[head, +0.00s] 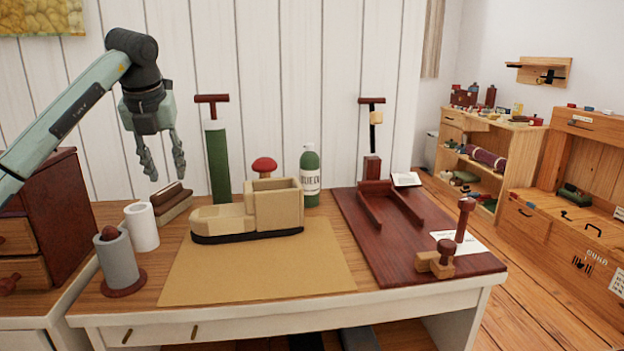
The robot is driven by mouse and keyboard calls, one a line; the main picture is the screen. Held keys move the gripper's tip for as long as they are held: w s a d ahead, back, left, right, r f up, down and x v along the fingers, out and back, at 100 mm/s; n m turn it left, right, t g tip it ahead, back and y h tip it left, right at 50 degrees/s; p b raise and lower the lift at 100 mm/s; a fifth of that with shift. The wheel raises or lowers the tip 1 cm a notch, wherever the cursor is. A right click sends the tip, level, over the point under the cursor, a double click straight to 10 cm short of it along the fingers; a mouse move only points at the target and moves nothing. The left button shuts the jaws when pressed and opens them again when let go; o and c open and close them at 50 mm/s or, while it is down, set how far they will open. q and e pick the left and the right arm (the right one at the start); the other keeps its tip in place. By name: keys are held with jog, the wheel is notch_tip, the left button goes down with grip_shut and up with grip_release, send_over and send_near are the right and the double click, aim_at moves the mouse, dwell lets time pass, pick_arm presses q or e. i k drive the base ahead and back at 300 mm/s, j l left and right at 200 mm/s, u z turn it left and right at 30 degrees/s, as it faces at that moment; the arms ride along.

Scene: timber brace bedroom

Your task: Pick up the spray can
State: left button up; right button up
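A green can-like bottle (310,174) with a rounded top and a white lettered label stands upright at the back of the desk, behind the tan boat-shaped model. It looks most like the spray can, though I cannot tell for certain. Its lower part is partly hidden by the model. My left gripper (163,166) hangs fingers down above the left part of the desk, left of the green bottle and well apart from it. Its fingers are spread with nothing between them. My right gripper is not in view.
The boat-shaped model (220,219) stands on a tan mat (255,278). A tall green pump (217,165) and a red mushroom-shaped piece (264,165) stand near the bottle. White (141,227) and grey (119,264) cylinders stand left. A dark red board (390,255) with a frame lies right.

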aim_at(309, 161)
jog(key=i+l, duration=0.1)
jog(key=l, duration=0.4)
jog(key=i+l+u, duration=0.1)
jog(key=l, duration=0.45)
jog(key=i+l, duration=0.2)
jog(key=i+l+u, duration=0.15)
jog(key=l, duration=0.3)
jog(key=i+l, duration=0.2)
jog(key=i+l+u, duration=0.1)
jog(key=i+l, duration=0.05)
